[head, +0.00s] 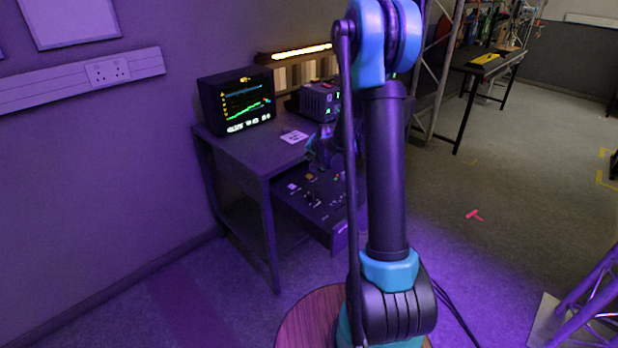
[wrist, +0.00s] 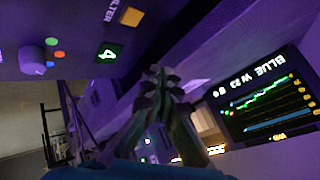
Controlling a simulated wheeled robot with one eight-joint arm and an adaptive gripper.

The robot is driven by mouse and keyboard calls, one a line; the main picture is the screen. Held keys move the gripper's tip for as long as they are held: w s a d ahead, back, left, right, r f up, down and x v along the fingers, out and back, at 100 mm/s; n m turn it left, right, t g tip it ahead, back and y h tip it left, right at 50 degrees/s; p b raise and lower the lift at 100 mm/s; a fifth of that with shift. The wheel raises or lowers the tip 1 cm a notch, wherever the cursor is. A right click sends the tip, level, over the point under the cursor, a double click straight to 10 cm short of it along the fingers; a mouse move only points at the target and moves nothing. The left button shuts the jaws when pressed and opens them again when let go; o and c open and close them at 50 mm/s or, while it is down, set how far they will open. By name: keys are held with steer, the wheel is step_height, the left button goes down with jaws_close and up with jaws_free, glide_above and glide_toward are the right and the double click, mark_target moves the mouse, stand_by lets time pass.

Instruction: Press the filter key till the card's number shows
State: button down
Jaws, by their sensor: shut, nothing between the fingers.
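The instrument box (head: 318,98) stands on the desk. In the head view, my gripper (head: 322,148) is dark and partly hidden by my arm.
A monitor (head: 237,100) with coloured traces stands at the desk's left; its screen also shows in the wrist view (wrist: 270,97). A lower panel (head: 318,195) with small controls juts out below the desk top.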

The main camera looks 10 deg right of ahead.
mark_target(310, 177)
steer(key=shift+f, duration=3.2)
steer(key=shift+f, duration=0.15)
steer(key=shift+f, duration=0.25)
steer(key=shift+f, duration=0.4)
steer(key=shift+r, duration=0.8)
steer(key=shift+r, duration=2.5)
